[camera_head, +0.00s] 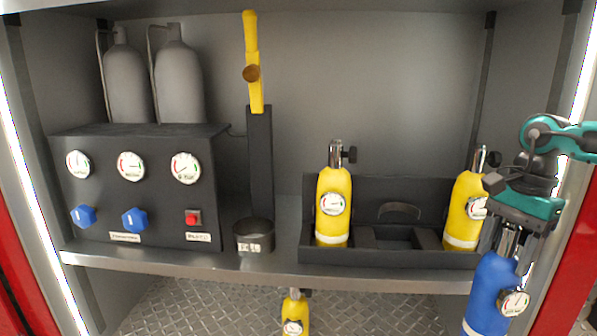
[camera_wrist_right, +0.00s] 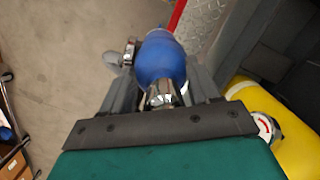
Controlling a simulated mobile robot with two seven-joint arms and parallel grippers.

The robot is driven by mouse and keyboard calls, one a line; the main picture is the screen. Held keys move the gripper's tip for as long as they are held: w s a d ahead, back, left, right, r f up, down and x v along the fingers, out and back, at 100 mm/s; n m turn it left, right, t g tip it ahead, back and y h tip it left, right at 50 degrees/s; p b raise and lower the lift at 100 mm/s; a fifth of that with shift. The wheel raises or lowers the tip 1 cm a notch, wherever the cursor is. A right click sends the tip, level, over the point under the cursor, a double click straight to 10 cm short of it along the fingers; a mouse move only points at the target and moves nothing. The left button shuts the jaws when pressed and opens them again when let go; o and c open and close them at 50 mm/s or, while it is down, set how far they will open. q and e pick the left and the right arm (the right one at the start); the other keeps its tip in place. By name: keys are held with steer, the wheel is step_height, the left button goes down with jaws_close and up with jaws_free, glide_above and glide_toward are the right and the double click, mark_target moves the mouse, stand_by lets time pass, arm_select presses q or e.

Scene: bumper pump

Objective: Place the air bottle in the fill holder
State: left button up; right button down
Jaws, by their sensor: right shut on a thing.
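A blue air bottle (camera_head: 487,292) with a silver neck and a round gauge hangs upright at the right of the head view. My right gripper (camera_head: 506,232) is shut on its neck from above, in front of the shelf. In the right wrist view the blue bottle (camera_wrist_right: 160,62) shows between the two fingers (camera_wrist_right: 162,92). The fill holder appears to be the round dark cup (camera_head: 253,235) with a label, at the shelf's middle beside the black panel box; no bottle stands in it. My left gripper is not in view.
A black rack (camera_head: 385,258) holds two yellow bottles, one left (camera_head: 333,185) and one right (camera_head: 463,205), with an empty slot between them. A yellow lever (camera_head: 251,60) rises on a post behind the cup. Another yellow bottle (camera_head: 295,315) stands below the shelf.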

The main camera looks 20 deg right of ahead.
mark_target(476, 282)
steer(key=a+f+n, duration=0.1)
steer(key=f, duration=0.1)
steer(key=a+f+n, duration=0.1)
steer(key=a+f, duration=0.1)
steer(key=w+a+f, duration=0.1)
steer(key=shift+a+f+n, duration=0.2)
steer(key=shift+f+n, duration=0.2)
steer(key=w+a+f+n+h, duration=0.1)
steer(key=w+a+n, duration=0.3)
steer(key=a, duration=0.9)
steer(key=w+a+f+n+g, duration=0.1)
steer(key=w+a+f+n, duration=0.2)
steer(key=a+n, duration=0.7)
steer(key=a, duration=0.3)
steer(key=shift+w+a+n+g+h, duration=0.3)
steer(key=shift+w+h, duration=0.05)
steer(key=shift+h, duration=0.05)
steer(key=shift+d, duration=0.15)
